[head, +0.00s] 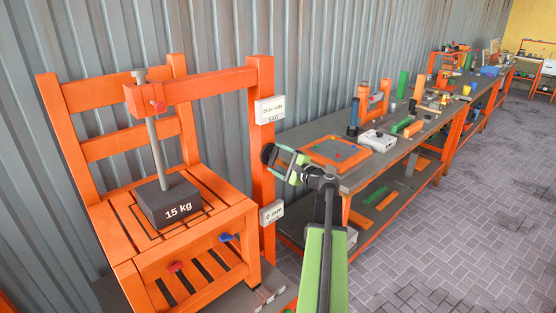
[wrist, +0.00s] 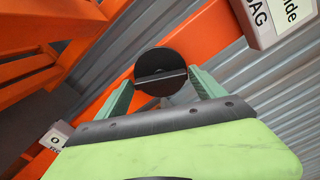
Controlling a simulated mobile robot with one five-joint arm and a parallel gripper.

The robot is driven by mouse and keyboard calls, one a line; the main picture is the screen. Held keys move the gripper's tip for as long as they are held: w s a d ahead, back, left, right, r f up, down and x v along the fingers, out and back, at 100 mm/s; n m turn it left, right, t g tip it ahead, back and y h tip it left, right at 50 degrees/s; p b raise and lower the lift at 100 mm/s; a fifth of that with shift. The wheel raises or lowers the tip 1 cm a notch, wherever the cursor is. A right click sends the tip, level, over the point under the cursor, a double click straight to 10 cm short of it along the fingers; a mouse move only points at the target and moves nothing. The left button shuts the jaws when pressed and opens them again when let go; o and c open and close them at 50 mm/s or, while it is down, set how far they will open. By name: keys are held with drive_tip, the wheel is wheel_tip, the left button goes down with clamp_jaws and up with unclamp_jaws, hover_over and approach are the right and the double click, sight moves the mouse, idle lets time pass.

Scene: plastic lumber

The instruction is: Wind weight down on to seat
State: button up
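A dark weight (head: 160,207) marked "15 kg" hangs at the foot of a grey vertical rod (head: 157,145), at or just above the slatted orange seat (head: 228,213); I cannot tell whether it touches. A round black knob (head: 267,153) with a raised bar is on the orange post (head: 262,189). It also shows in the wrist view (wrist: 160,63). My gripper (head: 281,157) is at this knob. Its green fingers (wrist: 160,76) are apart, one on each side of the knob, with nothing clearly clamped.
A label (head: 270,110) reads "blue side SAG"; a lower one (head: 271,213) seems to read "0 mm". Red (head: 175,267) and blue (head: 229,238) parts are at the seat front. A long workbench (head: 350,178) with loose items runs right. The paved floor is clear.

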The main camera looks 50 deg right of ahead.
drive_tip(key=shift+o, duration=1.3)
drive_tip(key=shift+s, duration=0.1)
drive_tip(key=s+a, duration=0.1)
drive_tip(key=s, duration=1.6)
drive_tip(key=shift+s+a, duration=0.1)
